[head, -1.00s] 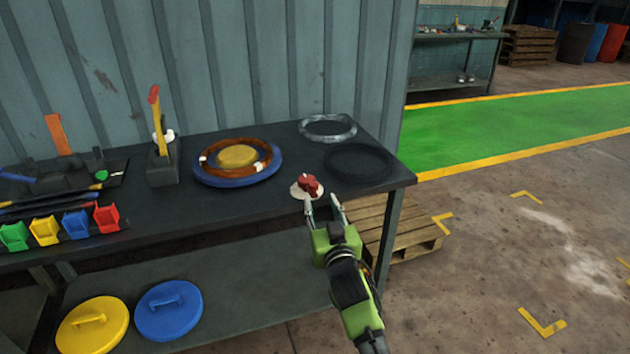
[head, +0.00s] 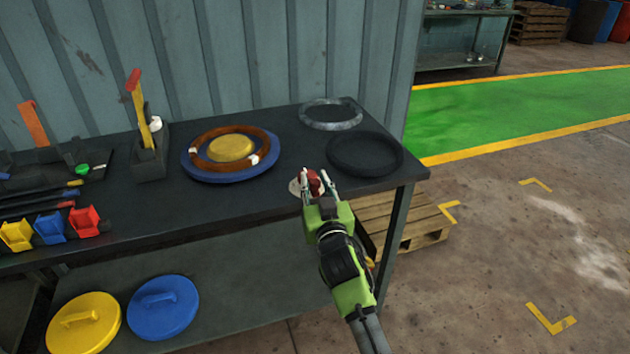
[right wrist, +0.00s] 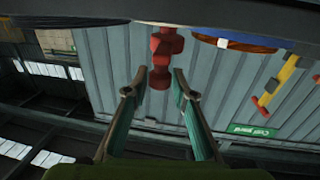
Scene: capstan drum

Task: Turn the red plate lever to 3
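The red lever (head: 314,181) stands on a round whitish plate (head: 294,187) at the front right of the dark workbench. My right gripper (head: 316,178) reaches it from the front, with one finger on each side of the red part. In the right wrist view the red lever (right wrist: 162,50) hangs from the top of the picture, its end between the two parted fingers (right wrist: 160,78). Gaps show on both sides, so the gripper is open. Any numbers on the plate cannot be read. My left gripper is not in view.
A dark ring (head: 364,155) and a grey ring (head: 331,114) lie behind the lever. A blue disc (head: 200,174) with a brown ring (head: 208,160) lies left, beside a box with a yellow, red-tipped handle (head: 138,100). Bench (head: 240,200) surface between is clear.

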